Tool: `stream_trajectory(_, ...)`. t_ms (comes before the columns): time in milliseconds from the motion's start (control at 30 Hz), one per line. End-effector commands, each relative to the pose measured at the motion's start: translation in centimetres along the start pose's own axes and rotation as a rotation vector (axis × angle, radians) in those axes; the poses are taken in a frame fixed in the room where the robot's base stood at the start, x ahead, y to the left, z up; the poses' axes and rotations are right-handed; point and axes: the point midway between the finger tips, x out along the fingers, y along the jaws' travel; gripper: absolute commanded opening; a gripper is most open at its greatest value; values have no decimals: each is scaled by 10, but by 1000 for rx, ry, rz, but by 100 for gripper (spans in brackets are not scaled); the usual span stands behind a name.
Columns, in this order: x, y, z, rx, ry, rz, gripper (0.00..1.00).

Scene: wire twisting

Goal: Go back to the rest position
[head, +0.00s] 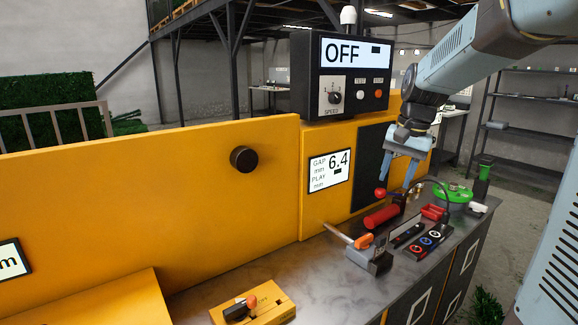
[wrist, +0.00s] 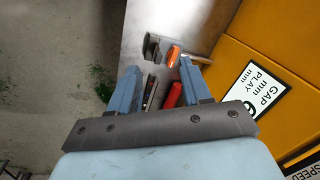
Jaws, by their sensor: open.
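My gripper (head: 399,183) hangs from my arm at the right of the head view, fingers pointing down above the tool area of the bench. Its two blue fingers are spread apart with nothing between them. In the wrist view my gripper (wrist: 160,85) is also open, and the bench with its tools shows below and between the fingers. A red-handled tool (head: 382,216) lies on the bench under the gripper, and it also shows in the wrist view (wrist: 173,95).
A control box (head: 345,65) reading OFF tops the yellow machine (head: 150,195). A gauge panel (head: 330,171) reads 6.4. A grey block with an orange lever (head: 368,250), a button pad (head: 428,241) and a green reel (head: 453,193) are on the bench. Bare bench (head: 290,268) lies left of these.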

Motion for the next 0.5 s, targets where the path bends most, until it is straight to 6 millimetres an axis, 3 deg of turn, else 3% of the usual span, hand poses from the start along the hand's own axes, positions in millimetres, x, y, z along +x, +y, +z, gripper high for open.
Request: stream_trajectory(500, -28, 30, 94, -220, 180, -1, 48)
